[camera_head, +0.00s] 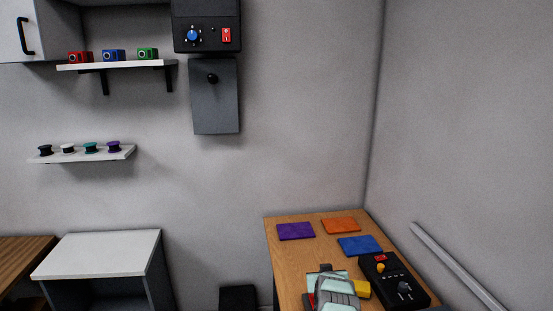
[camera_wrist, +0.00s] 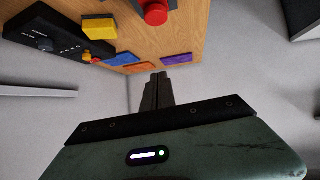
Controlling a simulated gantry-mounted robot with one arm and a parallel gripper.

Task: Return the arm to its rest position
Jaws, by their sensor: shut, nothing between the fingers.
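My gripper shows in the wrist view (camera_wrist: 159,78) with its dark fingers together and nothing between them. The fingers point toward the wall corner beyond the table edge. In the head view, a grey and pale green part, which looks like the end of my arm, is over the front of the wooden table (camera_head: 287,262) at the bottom. It partly hides what lies beneath it. The table also shows upside down in the wrist view (camera_wrist: 180,30).
The table bears a purple pad (camera_head: 296,231), an orange pad (camera_head: 341,225), a blue pad (camera_head: 360,245), a black control box (camera_head: 398,282) and a yellow block (camera_head: 362,289). A red button (camera_wrist: 155,13) is near my gripper. Wall shelves (camera_head: 120,65) hold cameras and spools.

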